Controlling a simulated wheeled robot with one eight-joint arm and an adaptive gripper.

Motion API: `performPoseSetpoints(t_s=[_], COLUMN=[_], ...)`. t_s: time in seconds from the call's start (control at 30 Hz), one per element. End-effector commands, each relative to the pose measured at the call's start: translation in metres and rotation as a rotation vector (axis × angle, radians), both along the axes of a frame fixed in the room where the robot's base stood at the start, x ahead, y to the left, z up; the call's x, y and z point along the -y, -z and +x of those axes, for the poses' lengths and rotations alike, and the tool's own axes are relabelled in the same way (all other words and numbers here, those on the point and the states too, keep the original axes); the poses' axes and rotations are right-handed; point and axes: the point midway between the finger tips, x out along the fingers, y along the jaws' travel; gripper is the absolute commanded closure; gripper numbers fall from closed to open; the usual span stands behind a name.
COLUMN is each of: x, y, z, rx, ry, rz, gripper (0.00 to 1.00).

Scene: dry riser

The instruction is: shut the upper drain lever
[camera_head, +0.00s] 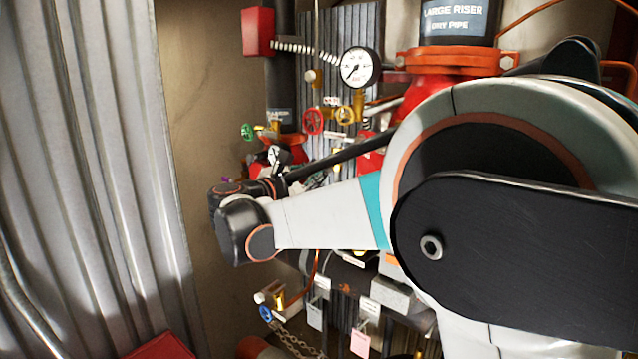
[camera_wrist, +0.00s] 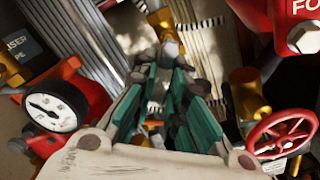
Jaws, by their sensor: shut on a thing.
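My gripper (camera_wrist: 169,60) shows in the wrist view as two dark fingers with green pads, reaching up the middle and closing together at the tips. A small pale piece (camera_wrist: 170,47) shows at the fingertips, in front of a brass fitting (camera_wrist: 160,18). It appears to be the upper drain lever, but its full shape and angle are hidden by the fingers. In the head view my arm reaches left and its wrist covers most of the gripper, so the lever cannot be made out there.
A pressure gauge (camera_head: 359,67) and a red handwheel (camera_head: 313,121) are close around the work area. The handwheel (camera_wrist: 281,134) is right of the fingers in the wrist view, beside a brass body (camera_wrist: 247,92). A corrugated metal sheet (camera_head: 90,150) stands at left.

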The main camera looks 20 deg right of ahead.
Motion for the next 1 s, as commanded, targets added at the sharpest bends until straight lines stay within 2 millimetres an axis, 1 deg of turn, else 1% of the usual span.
performPoseSetpoints(t_s=[0.6, 0.8, 1.0], x=[-0.007, -0.008, -0.008], y=[-0.016, -0.022, -0.025], z=[0.01, 0.011, 0.011], rx=[0.467, 0.591, 0.679], ry=[-0.001, -0.001, -0.001], rz=[0.34, 0.43, 0.494], gripper=[1.0, 1.0, 1.0])
